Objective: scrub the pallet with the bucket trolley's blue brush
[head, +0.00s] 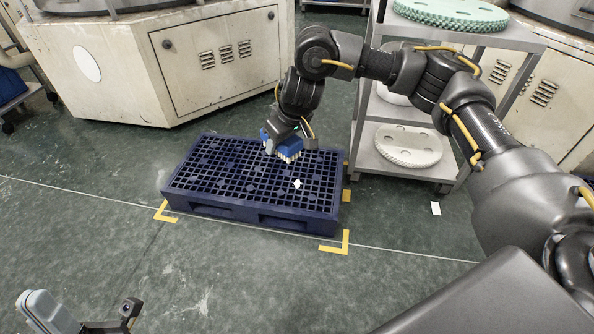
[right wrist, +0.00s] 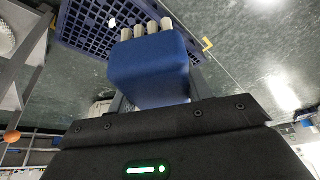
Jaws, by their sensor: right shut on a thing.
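A dark blue plastic pallet (head: 200,185) with a grid top lies flat on the floor. My right gripper (head: 284,140) is shut on the blue brush (head: 289,148) over the pallet's back right part. The brush's pale bristles point down at the grid; I cannot tell whether they touch it. In the right wrist view the blue brush (right wrist: 150,70) shows in front of the gripper, bristles toward the pallet (right wrist: 85,25). A small white patch (head: 297,184) shows on the pallet's top.
Yellow corner marks (head: 338,243) and a white line edge the pallet's place. A grey shelf trolley (head: 390,168) with round toothed discs stands close at its right. A cream machine (head: 190,70) stands behind. The floor in front (head: 230,275) is clear. A white card (head: 435,208) lies at right.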

